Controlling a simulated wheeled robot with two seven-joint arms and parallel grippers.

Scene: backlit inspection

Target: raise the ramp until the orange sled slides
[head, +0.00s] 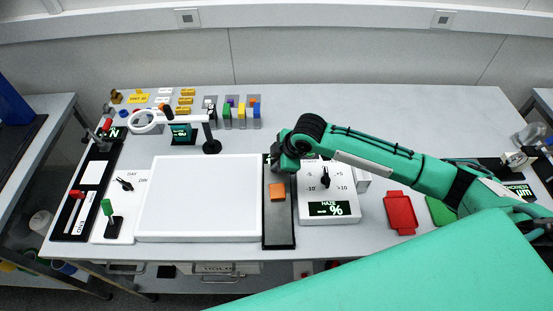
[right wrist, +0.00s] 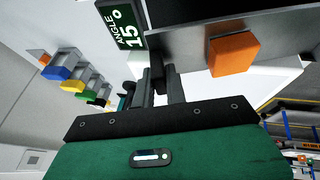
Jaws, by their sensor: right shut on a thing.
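The ramp (head: 279,230) is a long dark strip right of the white light panel. The orange sled (head: 277,192) sits on its upper half; in the right wrist view the sled (right wrist: 232,53) rests on the ramp's grey surface (right wrist: 185,42). A display (right wrist: 122,30) beside the ramp reads ANGLE 15. My right gripper (head: 283,170) is at the ramp's far end, beyond the sled. In the right wrist view its fingers (right wrist: 161,88) are shut on a dark part at the ramp's end, mostly hidden by them. My left gripper is not in view.
A white haze meter (head: 328,190) stands close right of the ramp, under my right arm. The light panel (head: 200,197) is close left. A ring magnifier (head: 146,121) and several coloured blocks stand behind. A red tray (head: 400,213) lies right.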

